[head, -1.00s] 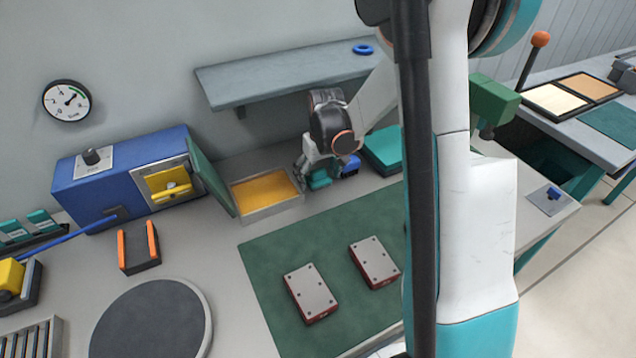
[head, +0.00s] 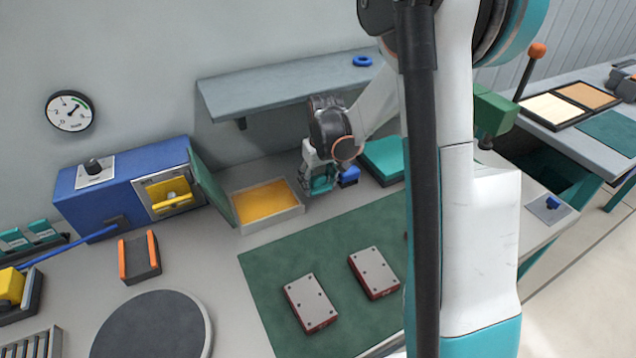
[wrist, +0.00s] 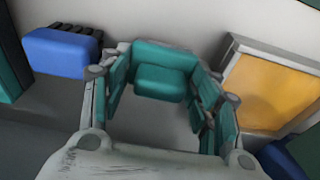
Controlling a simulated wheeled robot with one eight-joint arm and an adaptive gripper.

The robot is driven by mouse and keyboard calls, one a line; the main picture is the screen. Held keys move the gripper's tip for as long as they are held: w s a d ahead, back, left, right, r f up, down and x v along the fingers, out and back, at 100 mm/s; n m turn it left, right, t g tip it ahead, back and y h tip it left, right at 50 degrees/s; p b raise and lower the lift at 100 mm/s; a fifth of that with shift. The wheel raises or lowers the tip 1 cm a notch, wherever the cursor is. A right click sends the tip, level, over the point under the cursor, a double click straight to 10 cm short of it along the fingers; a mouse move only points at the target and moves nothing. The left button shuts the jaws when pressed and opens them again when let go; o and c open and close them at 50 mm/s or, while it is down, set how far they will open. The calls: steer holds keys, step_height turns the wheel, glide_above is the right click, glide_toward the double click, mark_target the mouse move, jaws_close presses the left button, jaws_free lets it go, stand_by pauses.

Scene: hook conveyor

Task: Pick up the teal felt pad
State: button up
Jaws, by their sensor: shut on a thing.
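My gripper (head: 319,184) is at the back of the bench, between the yellow-lined tray and the blue block. In the wrist view its teal-padded fingers (wrist: 163,90) are on either side of the teal felt pad (wrist: 160,82), and the gripper is shut on it. In the head view the pad is mostly hidden by the fingers, which have a similar colour. I cannot tell whether it touches the bench.
The tray (head: 239,222) stands close to the left of my gripper, the blue block (head: 348,176) close to the right. A larger teal block (head: 384,158) is further right. A grey shelf (head: 285,82) hangs above. Two red-sided boxes (head: 310,301) lie on the green mat (head: 265,290) in front.

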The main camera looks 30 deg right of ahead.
steer(key=shift+s+r+p, duration=0.2)
steer(key=shift+r+p, duration=0.05)
steer(key=shift+r, duration=0.35)
steer(key=shift+s+r+p, duration=0.2)
steer(key=shift+r, duration=0.4)
steer(key=s+p, duration=0.2)
steer(key=s, duration=1.5)
steer(key=shift+s+f, duration=0.1)
steer(key=shift+f, duration=0.05)
